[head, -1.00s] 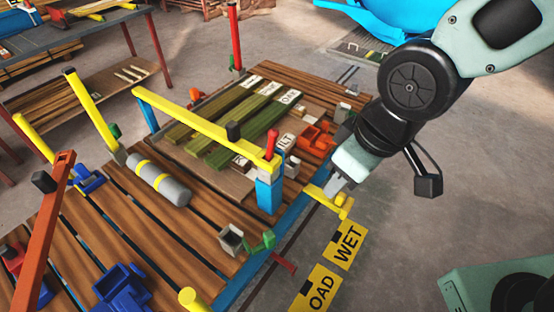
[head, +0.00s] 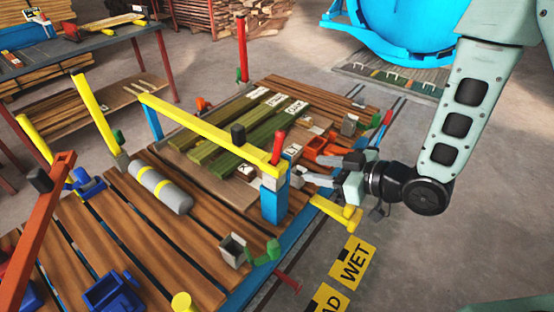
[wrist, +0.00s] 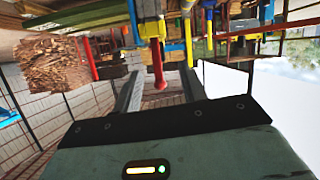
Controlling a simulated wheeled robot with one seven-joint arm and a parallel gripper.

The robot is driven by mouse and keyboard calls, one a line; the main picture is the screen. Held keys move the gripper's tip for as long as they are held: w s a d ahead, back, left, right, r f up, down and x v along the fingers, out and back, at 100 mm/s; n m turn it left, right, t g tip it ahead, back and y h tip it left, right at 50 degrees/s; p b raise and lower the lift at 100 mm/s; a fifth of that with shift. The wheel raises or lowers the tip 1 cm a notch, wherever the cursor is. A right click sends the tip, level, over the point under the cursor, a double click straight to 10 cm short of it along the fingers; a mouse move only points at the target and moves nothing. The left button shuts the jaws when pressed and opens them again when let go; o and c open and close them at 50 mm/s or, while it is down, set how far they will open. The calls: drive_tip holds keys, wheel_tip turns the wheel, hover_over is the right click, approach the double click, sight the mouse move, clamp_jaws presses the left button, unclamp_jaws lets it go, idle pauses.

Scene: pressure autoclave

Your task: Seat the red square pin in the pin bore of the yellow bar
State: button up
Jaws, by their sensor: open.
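The yellow bar (head: 205,130) spans from a blue post at the back left to the blue-and-grey post (head: 273,200) at the front right. The red pin (head: 279,142) stands up at the bar's right end, slightly tilted; its lower end is hidden, so I cannot tell how deep it sits. In the wrist view, which looks upside down, the red pin (wrist: 159,68) hangs beyond and between my fingers, near the yellow bar end. My gripper (head: 314,168) is open and empty, right of the post, with its fingers pointing left towards it. It also shows in the wrist view (wrist: 160,88).
A yellow bracket (head: 338,212) juts out below my gripper. Orange parts (head: 320,147) and green planks (head: 240,130) lie behind on the wooden deck.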

sight(275, 144)
drive_tip(key=w+a+y+b, duration=0.1)
drive_tip(key=w+a, duration=0.1)
drive_tip(key=w+a+t+y+b, duration=0.1)
drive_tip(key=w+a, duration=0.1)
drive_tip(key=w+a+m+t+y+b, duration=0.1)
drive_tip(key=w+a+b, duration=0.1)
drive_tip(key=shift+f, duration=0.1)
drive_tip(key=p+x, duration=0.1)
drive_tip(key=x, duration=0.4)
drive_tip(key=shift+w+a+p, duration=0.1)
drive_tip(key=shift+p, duration=0.3)
drive_tip(key=shift+w+a, duration=0.35)
drive_tip(key=shift+a, duration=0.05)
clamp_jaws()
